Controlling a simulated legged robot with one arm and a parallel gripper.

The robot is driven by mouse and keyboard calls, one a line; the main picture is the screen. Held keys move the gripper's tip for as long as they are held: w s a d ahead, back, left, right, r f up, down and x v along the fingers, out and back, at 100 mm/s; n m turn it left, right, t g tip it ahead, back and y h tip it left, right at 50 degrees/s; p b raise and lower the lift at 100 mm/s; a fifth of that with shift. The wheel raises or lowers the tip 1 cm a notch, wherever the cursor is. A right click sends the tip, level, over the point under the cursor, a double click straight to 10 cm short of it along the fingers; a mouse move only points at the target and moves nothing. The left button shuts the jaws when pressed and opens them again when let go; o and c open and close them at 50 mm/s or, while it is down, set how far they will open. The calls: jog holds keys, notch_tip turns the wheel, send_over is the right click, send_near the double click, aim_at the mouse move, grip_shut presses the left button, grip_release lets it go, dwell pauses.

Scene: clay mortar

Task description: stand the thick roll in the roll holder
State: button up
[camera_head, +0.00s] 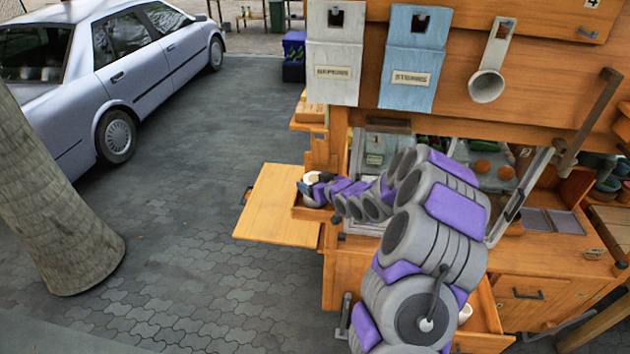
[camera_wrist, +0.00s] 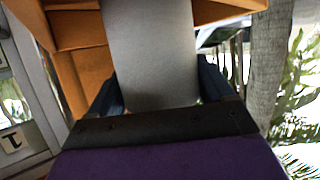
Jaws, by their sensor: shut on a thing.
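My gripper (camera_head: 308,184) is at the left end of the cart, just above a small open wooden box (camera_head: 312,213) that may be the roll holder. It is shut on a pale roll (camera_head: 312,177), of which only a little shows in the head view. In the wrist view the roll (camera_wrist: 150,50) is a broad grey-white cylinder between the two dark fingers. Orange wooden walls (camera_wrist: 78,32) stand beside and beyond it there. The roll's far end is hidden, so I cannot tell whether it is inside the box.
A flat wooden side shelf (camera_head: 278,204) juts out left of the cart. A white object (camera_head: 465,313) sits in an open drawer (camera_head: 485,338) below my arm.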

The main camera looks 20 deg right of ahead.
jog(key=shift+d, duration=0.15)
jog(key=shift+d, duration=0.15)
jog(key=shift+d+f, duration=0.3)
jog(key=shift+f, duration=0.05)
jog(key=o, duration=0.8)
jog(key=shift+o, duration=0.3)
jog(key=shift+a+r, duration=0.1)
jog(key=shift+a, duration=0.3)
jog(key=shift+r, duration=0.1)
jog(key=shift+d+r, duration=0.1)
jog(key=shift+r, duration=0.15)
jog(key=b+v, duration=0.1)
jog(key=v, duration=1.1)
jog(key=shift+f, duration=0.25)
